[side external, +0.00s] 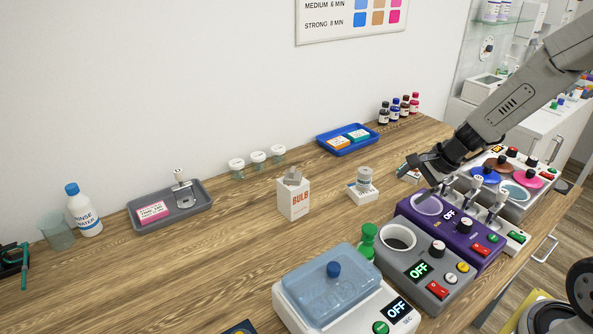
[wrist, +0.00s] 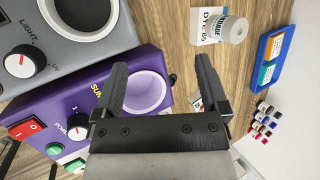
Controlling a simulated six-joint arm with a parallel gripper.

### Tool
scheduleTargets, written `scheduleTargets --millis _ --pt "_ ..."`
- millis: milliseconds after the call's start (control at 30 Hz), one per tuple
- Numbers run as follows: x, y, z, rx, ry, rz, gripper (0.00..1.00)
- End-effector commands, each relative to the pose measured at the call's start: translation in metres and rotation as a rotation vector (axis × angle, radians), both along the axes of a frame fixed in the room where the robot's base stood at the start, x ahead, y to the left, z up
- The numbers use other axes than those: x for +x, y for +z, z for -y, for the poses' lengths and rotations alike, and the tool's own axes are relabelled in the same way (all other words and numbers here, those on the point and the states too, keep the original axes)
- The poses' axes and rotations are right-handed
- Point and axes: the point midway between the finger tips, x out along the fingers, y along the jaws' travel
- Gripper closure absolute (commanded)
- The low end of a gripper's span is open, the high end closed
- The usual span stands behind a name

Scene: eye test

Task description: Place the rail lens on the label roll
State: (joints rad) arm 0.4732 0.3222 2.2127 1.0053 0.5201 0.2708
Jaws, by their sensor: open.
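My gripper (side external: 421,179) is open and empty above the purple tinting unit (side external: 440,238), over its round bath. In the wrist view its two fingers (wrist: 160,82) are apart, with the purple bath and wooden table behind them. Several lens holders with white tops (side external: 475,187) stand in a row just behind the purple unit; the rail lens seems to be among them, but I cannot tell which. A pale printed cylinder (side external: 364,174), which looks like the label roll, sits at a small white dye box (side external: 357,193); it also shows in the wrist view (wrist: 232,30). Nothing is on its top.
A grey unit (side external: 426,274) and a clear-lidded unit (side external: 340,312) stand in front, with a green bottle (side external: 368,241) beside them. A bulb box (side external: 293,200), a blue tray (side external: 323,143) and a grey tray (side external: 205,212) with another holder stand farther left. Wooden table lies clear between them.

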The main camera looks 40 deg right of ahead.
Motion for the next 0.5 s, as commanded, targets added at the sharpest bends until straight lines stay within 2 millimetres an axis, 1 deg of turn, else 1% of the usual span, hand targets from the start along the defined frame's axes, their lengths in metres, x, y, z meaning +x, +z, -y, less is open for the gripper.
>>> scheduleTargets --millis 33,200,300,500 --pt "-0.007 0.000 -0.015 -0.048 0.099 -0.010 0.06" --pt "-0.033 -0.001 -0.050 -0.223 0.436 -0.033 0.06" --pt "-0.049 -0.002 -0.066 -0.323 0.637 -0.037 0.06" --pt "-0.077 -0.001 -0.093 -0.523 1.040 -0.020 0.06"
